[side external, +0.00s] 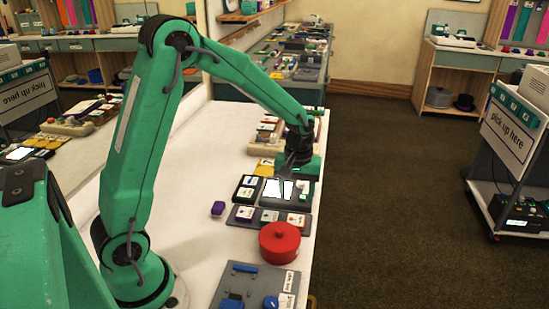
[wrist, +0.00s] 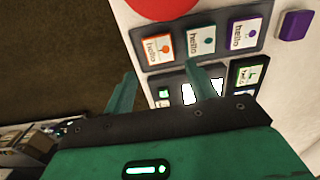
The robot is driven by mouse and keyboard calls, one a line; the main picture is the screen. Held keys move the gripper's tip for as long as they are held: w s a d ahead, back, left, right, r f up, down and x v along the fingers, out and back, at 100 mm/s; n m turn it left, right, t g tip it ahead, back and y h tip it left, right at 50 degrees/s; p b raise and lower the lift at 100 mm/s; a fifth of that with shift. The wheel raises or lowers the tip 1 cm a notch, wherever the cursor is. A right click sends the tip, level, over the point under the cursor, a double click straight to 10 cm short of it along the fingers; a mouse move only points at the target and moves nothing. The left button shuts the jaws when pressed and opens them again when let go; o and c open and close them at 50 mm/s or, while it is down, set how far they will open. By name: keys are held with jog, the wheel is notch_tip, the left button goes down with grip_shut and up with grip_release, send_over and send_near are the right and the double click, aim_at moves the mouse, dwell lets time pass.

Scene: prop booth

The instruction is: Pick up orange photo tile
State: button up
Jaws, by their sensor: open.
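In the side view the orange tile (side external: 296,219) is at the tray's right end. My gripper (wrist: 162,88) is open and empty, its two fingers apart. In the side view my gripper (side external: 286,183) hangs over the dark panels behind the tray, apart from the orange tile.
A red round lidded pot (side external: 279,243) stands close in front of the tray. A purple block (side external: 218,208) lies to its left. A dark frame with green tiles (side external: 247,188) and bright white panels (side external: 277,190) sit behind the tray. The white table's left part is clear.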

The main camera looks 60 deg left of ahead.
aim_at(296, 219)
jog(key=shift+f, duration=1.3)
jog(key=shift+f, duration=0.1)
jog(key=shift+d+f, duration=0.15)
jog(key=shift+f, duration=2.4)
jog(key=c, duration=0.7)
jog(key=shift+c, duration=0.3)
jog(key=shift+r, duration=0.2)
